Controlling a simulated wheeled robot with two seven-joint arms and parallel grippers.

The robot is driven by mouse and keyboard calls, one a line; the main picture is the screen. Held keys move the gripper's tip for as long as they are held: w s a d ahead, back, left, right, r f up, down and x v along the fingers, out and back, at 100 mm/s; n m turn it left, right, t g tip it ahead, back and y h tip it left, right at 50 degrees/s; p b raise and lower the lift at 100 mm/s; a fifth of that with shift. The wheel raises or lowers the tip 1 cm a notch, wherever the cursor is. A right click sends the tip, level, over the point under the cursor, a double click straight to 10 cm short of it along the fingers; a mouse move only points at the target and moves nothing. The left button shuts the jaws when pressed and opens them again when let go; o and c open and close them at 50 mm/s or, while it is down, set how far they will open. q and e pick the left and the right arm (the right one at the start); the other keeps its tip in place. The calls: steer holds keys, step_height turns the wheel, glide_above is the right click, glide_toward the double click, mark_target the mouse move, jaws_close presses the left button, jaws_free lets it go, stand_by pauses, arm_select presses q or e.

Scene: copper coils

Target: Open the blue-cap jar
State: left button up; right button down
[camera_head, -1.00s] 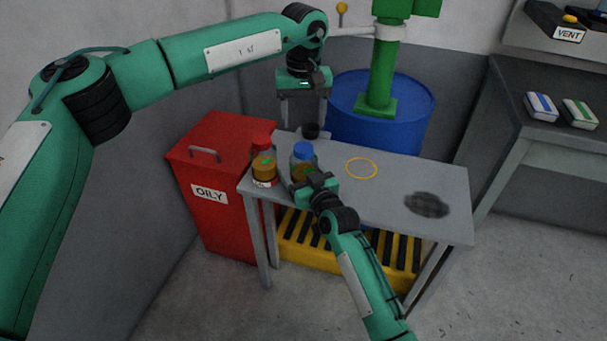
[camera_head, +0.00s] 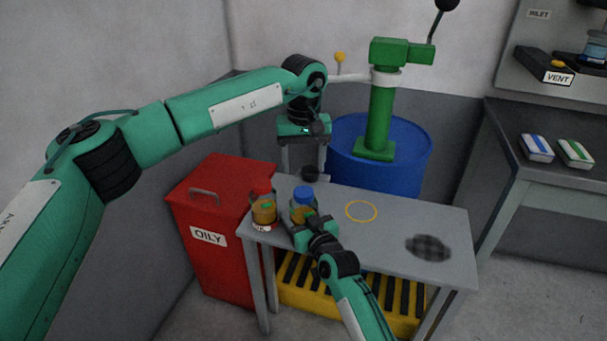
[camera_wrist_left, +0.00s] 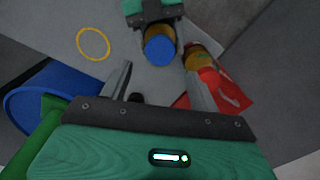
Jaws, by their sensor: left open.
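The blue-cap jar (camera_head: 303,196) stands upright at the table's back left, its blue cap on and amber contents inside. It also shows in the left wrist view (camera_wrist_left: 159,47), where its cap faces the camera. My right gripper (camera_head: 307,219) is at the jar's body from the front, its fingers on either side and apparently closed on it below the cap. My left gripper (camera_head: 303,172) points down behind the jar, open and empty, apart from the cap. In the left wrist view its fingers (camera_wrist_left: 157,70) are spread, with the cap beyond their tips.
A red-cap jar (camera_head: 263,207) stands left of the blue-cap jar. A small black item (camera_head: 310,174) is near my left fingers. The grey table (camera_head: 390,218) has a yellow ring (camera_head: 361,211) and dark patch (camera_head: 428,247). A red bin (camera_head: 205,262) and blue drum (camera_head: 408,165) stand close by.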

mark_target(303, 191)
arm_select(q)
steer(key=shift+f, duration=4)
steer(key=c, duration=1)
